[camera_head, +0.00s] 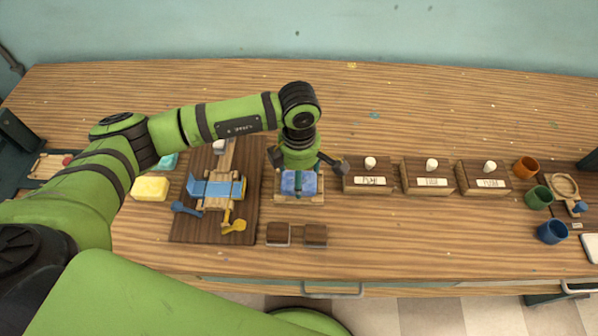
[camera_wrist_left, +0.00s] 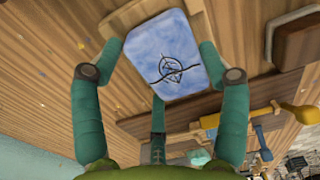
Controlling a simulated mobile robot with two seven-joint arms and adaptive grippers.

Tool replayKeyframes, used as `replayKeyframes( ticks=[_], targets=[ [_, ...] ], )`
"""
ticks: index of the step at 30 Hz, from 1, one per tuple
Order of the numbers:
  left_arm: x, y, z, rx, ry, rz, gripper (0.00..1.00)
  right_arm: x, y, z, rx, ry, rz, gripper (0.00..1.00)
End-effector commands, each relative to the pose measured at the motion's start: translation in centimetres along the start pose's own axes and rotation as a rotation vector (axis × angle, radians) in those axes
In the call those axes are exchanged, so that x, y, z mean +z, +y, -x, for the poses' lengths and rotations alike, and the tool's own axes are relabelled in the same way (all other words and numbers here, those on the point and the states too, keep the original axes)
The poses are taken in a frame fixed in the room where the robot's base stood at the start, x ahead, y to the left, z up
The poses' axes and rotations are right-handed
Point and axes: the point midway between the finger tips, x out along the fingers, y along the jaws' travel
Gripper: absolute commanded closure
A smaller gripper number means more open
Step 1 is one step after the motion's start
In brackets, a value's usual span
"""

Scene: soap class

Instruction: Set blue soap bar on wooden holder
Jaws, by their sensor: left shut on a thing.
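The blue soap bar (camera_head: 298,184), marbled with a dark mark on its face, is held in my left gripper (camera_head: 300,182). The left wrist view shows the soap bar (camera_wrist_left: 163,62) between the fingers of the left gripper (camera_wrist_left: 162,50). The light wooden holder (camera_head: 299,201) is directly below the soap in the head view, partly hidden by it. A pale wooden edge of the holder (camera_wrist_left: 130,14) shows behind the soap in the left wrist view. I cannot tell whether soap and holder touch. My right gripper is not in view.
A dark board (camera_head: 187,229) with a wooden toy vehicle (camera_head: 217,190) lies to the left. A yellow block (camera_head: 150,188) sits beyond it. Labelled wooden boxes (camera_head: 370,178) stand close on the right, and two small dark blocks (camera_head: 278,234) lie in front.

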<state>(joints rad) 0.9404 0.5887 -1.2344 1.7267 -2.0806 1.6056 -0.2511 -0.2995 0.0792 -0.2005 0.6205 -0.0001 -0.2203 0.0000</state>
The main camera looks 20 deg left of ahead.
Motion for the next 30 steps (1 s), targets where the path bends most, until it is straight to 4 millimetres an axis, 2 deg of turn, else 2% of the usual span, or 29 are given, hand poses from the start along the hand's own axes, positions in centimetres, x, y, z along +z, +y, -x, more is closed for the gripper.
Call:
replayKeyframes(
  ticks=[12,13,15,30],
  targets=[
    [0.00,0.02,-0.13,0.001,0.000,0.000,0.60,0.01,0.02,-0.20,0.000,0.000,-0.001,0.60],
    [0.00,0.02,-0.13,0.000,0.000,0.000,0.21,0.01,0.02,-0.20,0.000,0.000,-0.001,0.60],
    [0.00,0.02,-0.13,0.000,0.000,0.000,0.00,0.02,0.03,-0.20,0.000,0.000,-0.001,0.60],
    [-0.01,-0.01,-0.14,0.000,0.000,0.000,0.00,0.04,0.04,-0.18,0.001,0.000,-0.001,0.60]
  ],
)
